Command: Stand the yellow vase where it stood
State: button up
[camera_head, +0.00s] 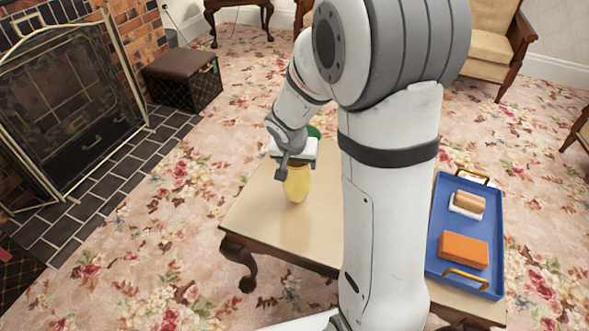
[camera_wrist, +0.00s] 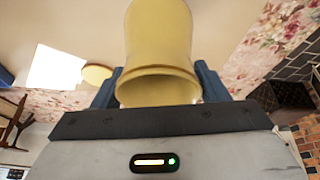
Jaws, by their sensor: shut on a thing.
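The yellow vase (camera_head: 297,184) is upright at the left part of the wooden table (camera_head: 262,213). My gripper (camera_head: 284,170) is at its top and shut on it. In the wrist view the vase (camera_wrist: 160,40) sits between the two dark blue fingers, its open rim toward the camera. I cannot tell whether its base touches the tabletop. A flat yellow disc (camera_wrist: 97,74) and a bright white square (camera_wrist: 68,66) also show on the tabletop in the wrist view. My arm hides the table's middle in the head view.
A blue tray (camera_head: 438,237) on the table's right side holds an orange block (camera_head: 464,250) and a tan roll (camera_head: 470,202) on a white dish. A green thing (camera_head: 314,131) shows partly behind my gripper. A fireplace screen (camera_head: 75,110) and a brown ottoman (camera_head: 182,78) stand left.

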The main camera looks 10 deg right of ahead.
jog(key=shift+f, duration=0.55)
jog(key=o, duration=1.5)
jog(key=shift+o, duration=0.2)
